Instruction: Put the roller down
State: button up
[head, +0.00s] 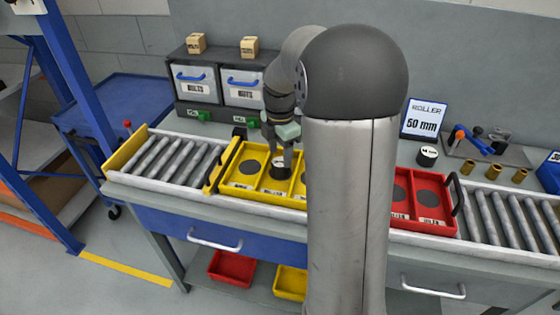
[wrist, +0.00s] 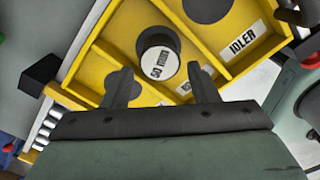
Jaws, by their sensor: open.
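A dark roller with a white top marked "50 mm" (wrist: 158,62) stands upright in a compartment of the yellow tray (wrist: 120,60). In the head view the roller (head: 280,173) sits in the middle compartment of the yellow tray (head: 238,158), just below my gripper (head: 281,158). My gripper is open. In the wrist view its two fingers (wrist: 161,80) are spread, with the roller showing between and beyond their tips. I cannot tell whether a finger touches it. My arm hides the tray's right part in the head view.
A red tray (head: 446,210) stands at the right, with a second roller (head: 427,155) behind it. A "ROLLER 50 mm" sign (head: 424,118) stands at the back. Grey bins (head: 197,82) stand behind the yellow tray. Conveyor rollers (head: 180,160) lie to its left.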

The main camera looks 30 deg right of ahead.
aim_at(280, 162)
notch_tip(280, 162, up, 8)
jog(key=s+a+f+m, duration=0.4)
jog(key=s+a+m, duration=0.3)
jog(key=s+m, duration=0.2)
jog(key=s+a+f+m, duration=0.4)
jog(key=s+a+m, duration=0.4)
jog(key=s, duration=0.6)
jog(key=shift+s+f+m, duration=0.2)
jog(key=shift+f+m, duration=0.1)
jog(key=shift+m, duration=0.7)
